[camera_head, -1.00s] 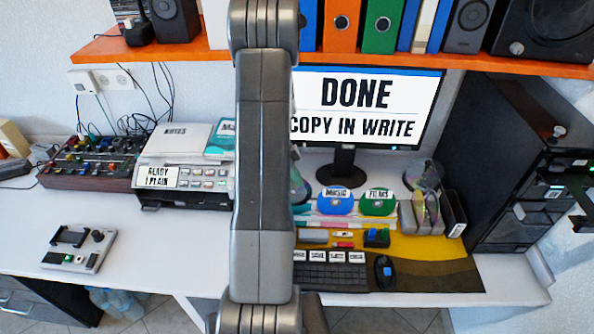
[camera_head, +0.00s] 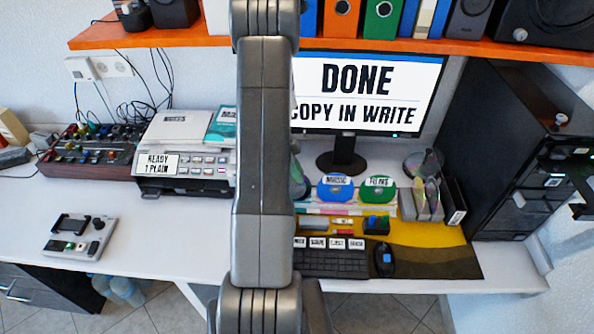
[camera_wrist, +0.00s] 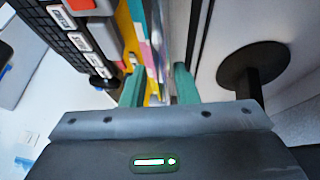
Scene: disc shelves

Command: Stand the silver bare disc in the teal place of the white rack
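In the wrist view the teal fingers of my gripper (camera_wrist: 158,88) stand apart. A thin edge shows between them, and I cannot tell whether it is the silver disc. In the head view my arm hides the gripper. A light grey rack (camera_head: 408,205) holding shiny discs (camera_head: 431,194) stands further right.
Keyboard (camera_head: 330,262) and mouse (camera_head: 385,259) lie in front. A black holder (camera_head: 455,207) and dark cabinet (camera_head: 510,150) are at right. The left desk front is mostly clear.

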